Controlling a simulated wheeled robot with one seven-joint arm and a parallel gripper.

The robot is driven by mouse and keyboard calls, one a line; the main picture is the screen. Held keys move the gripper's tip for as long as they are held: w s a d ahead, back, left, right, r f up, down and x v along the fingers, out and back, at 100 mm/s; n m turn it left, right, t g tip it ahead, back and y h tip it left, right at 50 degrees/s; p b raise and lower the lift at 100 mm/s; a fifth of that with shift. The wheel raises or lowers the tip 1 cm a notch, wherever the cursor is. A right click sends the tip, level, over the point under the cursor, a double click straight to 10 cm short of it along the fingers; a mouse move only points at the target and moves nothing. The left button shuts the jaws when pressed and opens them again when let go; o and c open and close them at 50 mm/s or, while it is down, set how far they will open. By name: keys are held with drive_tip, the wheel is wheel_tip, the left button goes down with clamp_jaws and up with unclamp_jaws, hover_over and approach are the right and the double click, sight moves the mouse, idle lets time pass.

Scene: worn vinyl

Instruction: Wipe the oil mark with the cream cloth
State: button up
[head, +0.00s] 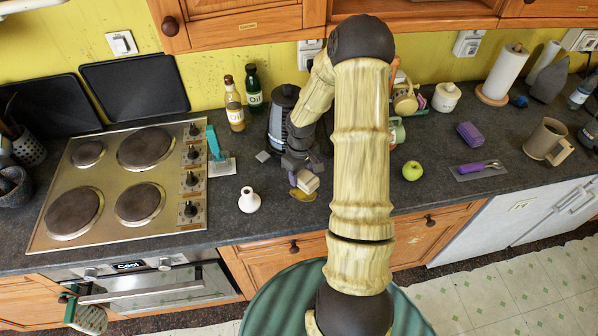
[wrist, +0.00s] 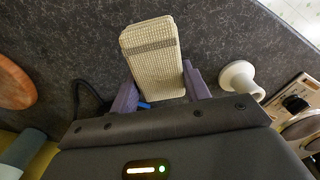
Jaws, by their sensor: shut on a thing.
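My gripper (head: 293,165) is shut on the cream cloth (head: 307,181), a folded block between the two purple fingers. In the wrist view the cloth (wrist: 152,48) sticks out beyond the fingertips (wrist: 158,88), with a greyish band across it. The oil mark (head: 302,195) is a brownish-yellow patch on the dark worktop, just in front of and partly behind the cloth in the head view. I cannot tell whether the cloth touches the worktop. The oil mark does not show in the wrist view.
A dark kettle (head: 283,115) stands behind my gripper. The hob (head: 124,185) is further left, with a teal-handled scraper (head: 217,152) beside it. A green apple (head: 412,170) lies to the right.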

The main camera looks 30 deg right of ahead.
drive_tip(key=shift+s+d, duration=0.1)
drive_tip(key=shift+w+f+b, duration=0.15)
drive_tip(key=shift+f+b, duration=0.85)
drive_tip(key=shift+f, duration=0.35)
drive_tip(key=shift+w+f+b, duration=0.1)
drive_tip(key=shift+f+b, duration=0.85)
drive_tip(key=shift+f, duration=0.35)
drive_tip(key=shift+w+d+r+p, duration=0.15)
drive_tip(key=shift+w+p, duration=0.3)
drive_tip(key=shift+w, duration=0.8)
drive_tip(key=shift+w+d+p, duration=0.15)
drive_tip(key=shift+w+p, duration=0.3)
drive_tip(key=shift+w, duration=0.95)
drive_tip(key=shift+f, duration=0.2)
